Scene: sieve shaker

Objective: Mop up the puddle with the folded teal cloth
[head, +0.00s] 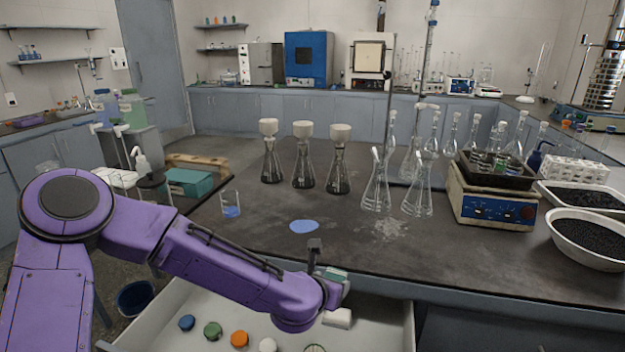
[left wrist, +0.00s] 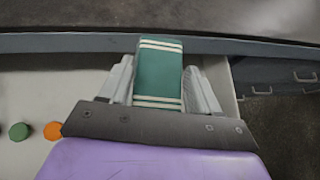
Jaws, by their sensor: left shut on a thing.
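The blue puddle (head: 303,226) lies on the dark bench top, behind the bench's front edge. My left gripper (head: 338,290) is over the open drawer, in front of the puddle and slightly to its right. It is shut on the folded teal cloth (left wrist: 159,75), which has pale stripes near both ends and sits between the two grey fingers in the left wrist view. In the head view the cloth (head: 337,274) is partly hidden by the gripper. The cloth is apart from the puddle. My right gripper is not in view.
The open drawer (head: 160,310) holds several coloured round caps. A beaker with blue liquid (head: 231,206) stands left of the puddle. Several flasks (head: 304,165) stand behind it, and a pale powdery patch (head: 388,229) lies to its right. The bench edge lies between gripper and puddle.

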